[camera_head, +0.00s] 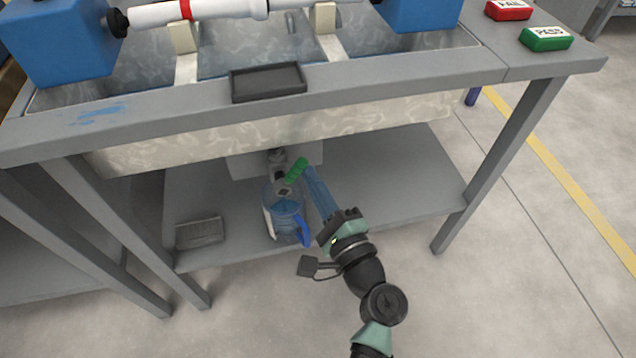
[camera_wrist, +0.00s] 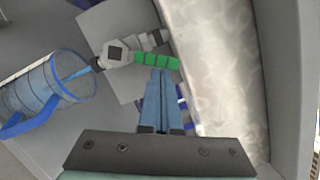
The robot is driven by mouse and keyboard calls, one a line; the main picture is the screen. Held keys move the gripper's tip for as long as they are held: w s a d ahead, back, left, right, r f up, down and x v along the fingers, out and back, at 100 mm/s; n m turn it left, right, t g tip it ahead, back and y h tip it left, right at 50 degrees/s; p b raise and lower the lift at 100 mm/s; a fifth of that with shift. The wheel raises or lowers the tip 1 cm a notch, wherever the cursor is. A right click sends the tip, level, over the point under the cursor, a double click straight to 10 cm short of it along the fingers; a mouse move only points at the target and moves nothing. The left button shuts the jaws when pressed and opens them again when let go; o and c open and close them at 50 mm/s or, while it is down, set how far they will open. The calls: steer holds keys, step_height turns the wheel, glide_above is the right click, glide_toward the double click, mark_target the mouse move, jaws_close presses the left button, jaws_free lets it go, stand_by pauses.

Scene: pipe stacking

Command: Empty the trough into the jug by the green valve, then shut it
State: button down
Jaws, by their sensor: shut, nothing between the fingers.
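The trough (camera_head: 380,112) is a mottled metal basin set in the bench; its water level is hard to tell. Under it is the valve with its green handle (camera_head: 296,170), also in the wrist view (camera_wrist: 155,60). The clear jug (camera_head: 284,212) with a blue rim and handle stands on the lower shelf below the valve. In the wrist view a thin blue stream runs from the spout into the jug (camera_wrist: 45,92). My gripper (camera_head: 307,169) is shut and empty, its blue fingertips (camera_wrist: 160,73) right beside the green handle; I cannot tell whether they touch.
The lower shelf (camera_head: 400,190) is mostly clear, with a grey slotted block (camera_head: 200,232) at left. Bench legs stand either side. A white pipe (camera_head: 225,12) spans blue blocks above the trough. A dark tray (camera_head: 268,82) sits on the bench edge; red and green boxes (camera_head: 545,38) lie at right.

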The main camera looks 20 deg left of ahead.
steer(key=n, duration=0.1)
steer(key=a+r+n+g, duration=0.1)
steer(key=n, duration=0.1)
steer(key=shift+s+a+r+p, duration=0.1)
steer(key=shift+s+r+p, duration=0.15)
steer(key=shift+s+p, duration=0.15)
steer(key=shift+s+a+r+n, duration=0.15)
steer(key=shift+a+n, duration=0.1)
steer(key=shift+n, duration=0.45)
steer(key=shift+s+a+r+n, duration=0.1)
steer(key=shift+s+a+n, duration=0.1)
steer(key=shift+n, duration=0.5)
steer(key=shift+w, duration=0.1)
